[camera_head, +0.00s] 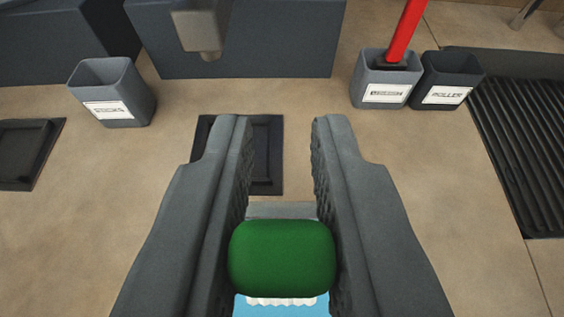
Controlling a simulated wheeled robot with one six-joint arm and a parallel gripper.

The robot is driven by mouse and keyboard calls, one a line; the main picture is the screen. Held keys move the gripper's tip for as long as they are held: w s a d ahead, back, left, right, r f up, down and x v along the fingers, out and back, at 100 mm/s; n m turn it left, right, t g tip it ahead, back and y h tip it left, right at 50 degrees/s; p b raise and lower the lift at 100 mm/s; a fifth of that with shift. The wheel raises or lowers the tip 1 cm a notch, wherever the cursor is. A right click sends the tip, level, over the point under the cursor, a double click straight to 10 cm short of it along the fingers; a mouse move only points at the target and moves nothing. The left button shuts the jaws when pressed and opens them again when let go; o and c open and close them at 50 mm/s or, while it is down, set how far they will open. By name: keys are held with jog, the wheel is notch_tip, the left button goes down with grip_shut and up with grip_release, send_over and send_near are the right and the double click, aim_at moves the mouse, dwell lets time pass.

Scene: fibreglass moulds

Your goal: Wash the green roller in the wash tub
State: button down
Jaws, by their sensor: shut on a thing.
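My gripper (281,160) reaches forward from the bottom of the view, its two dark grey jaws on either side of the green roller (282,258). The jaws are shut on its rounded green part. A pale grey piece shows just beyond the green part, and a white, ridged edge shows below it. A light blue patch (281,309) lies at the bottom edge between the jaws; I cannot tell whether it is part of a tub. No wash tub can be made out for certain.
A grey labelled bin (122,88) stands at the left. At the right, a grey bin (370,82) holds a red stick (405,30) beside a dark bin (445,78) labelled ROLLER. Dark flat trays (268,185) and a black ribbed grate (525,140) lie on the tan surface.

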jog(key=shift+r, duration=2.85)
